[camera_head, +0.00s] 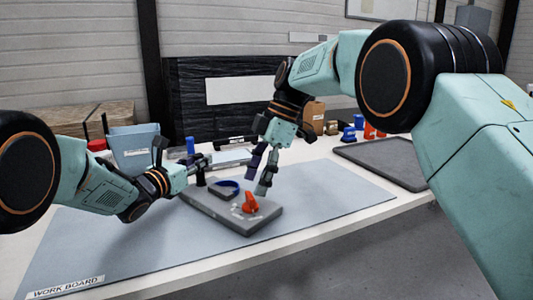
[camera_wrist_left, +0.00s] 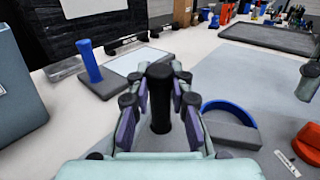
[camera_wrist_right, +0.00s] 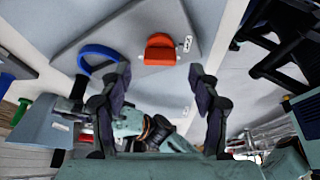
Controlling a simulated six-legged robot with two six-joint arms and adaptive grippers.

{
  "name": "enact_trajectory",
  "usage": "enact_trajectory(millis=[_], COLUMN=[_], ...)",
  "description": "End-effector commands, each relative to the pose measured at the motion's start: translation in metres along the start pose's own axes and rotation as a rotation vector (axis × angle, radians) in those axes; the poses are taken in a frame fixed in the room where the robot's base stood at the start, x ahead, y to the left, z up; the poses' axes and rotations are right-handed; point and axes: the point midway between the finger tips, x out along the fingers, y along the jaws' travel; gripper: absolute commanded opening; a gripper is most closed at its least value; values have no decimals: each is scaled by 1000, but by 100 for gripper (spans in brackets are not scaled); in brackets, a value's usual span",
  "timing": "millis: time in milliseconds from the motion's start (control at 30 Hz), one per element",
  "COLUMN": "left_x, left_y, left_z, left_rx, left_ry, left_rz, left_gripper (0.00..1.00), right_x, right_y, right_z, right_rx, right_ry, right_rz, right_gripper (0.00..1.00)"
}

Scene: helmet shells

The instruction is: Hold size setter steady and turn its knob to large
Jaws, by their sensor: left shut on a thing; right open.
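The size setter (camera_head: 210,207) is a grey slab on the blue-grey mat, with a black post, a blue band (camera_head: 227,187) and an orange knob (camera_head: 250,204). White labels lie around the knob, too small to read. My left gripper (camera_head: 199,172) is shut on the black post (camera_wrist_left: 160,90), which stands upright between its fingers in the left wrist view. My right gripper (camera_head: 260,183) is open and empty, pointing down above the slab near the knob. In the right wrist view the orange knob (camera_wrist_right: 160,50) shows beyond and between the open fingertips (camera_wrist_right: 160,82), apart from them.
A blue-grey bin (camera_head: 133,145) and a cardboard box (camera_head: 80,120) stand at the back left. A blue post on a grey base (camera_wrist_left: 92,65) is behind the setter. A dark tray (camera_head: 385,162) lies at the right. The mat's front (camera_head: 150,245) is clear.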

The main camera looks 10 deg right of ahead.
Motion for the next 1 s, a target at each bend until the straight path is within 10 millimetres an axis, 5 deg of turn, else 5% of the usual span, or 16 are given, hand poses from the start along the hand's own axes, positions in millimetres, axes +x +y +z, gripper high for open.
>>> enact_trajectory(millis=[400,1000], left_x=[0,0], left_y=[0,0], left_z=[0,0], left_rx=[0,0], left_ry=[-1,0], left_rz=[0,0], left_gripper=[0,0], right_x=[-71,-87], right_y=[1,0], right_z=[0,0], right_rx=[0,0], right_ry=[1,0], right_rz=[2,-1], right_gripper=[62,62])
